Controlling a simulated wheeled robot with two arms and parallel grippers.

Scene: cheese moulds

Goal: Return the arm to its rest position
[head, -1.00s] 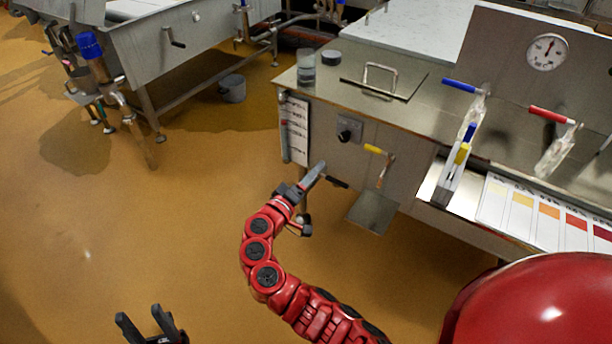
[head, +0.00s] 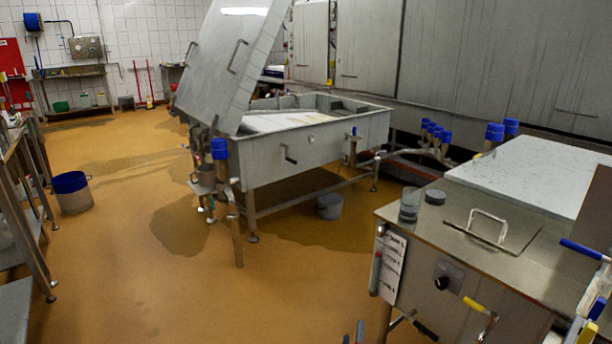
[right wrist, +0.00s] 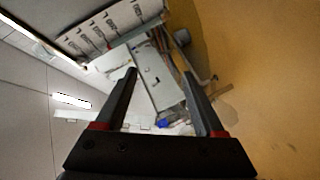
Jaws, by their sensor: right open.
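My right gripper (head: 353,334) shows only as two grey fingertips at the bottom edge of the head view, in front of the floor left of the steel counter. Its arm is below the frame. In the right wrist view the two dark fingers (right wrist: 165,82) stand apart with nothing between them. My left gripper is out of view.
The steel counter (head: 540,270) with its label sheet (head: 391,265) stands at right. A large open vat (head: 270,163) is at the back middle, with a grey bucket (head: 330,206) beneath. A blue-topped bucket (head: 72,192) is at left. Much orange floor (head: 150,290) is free.

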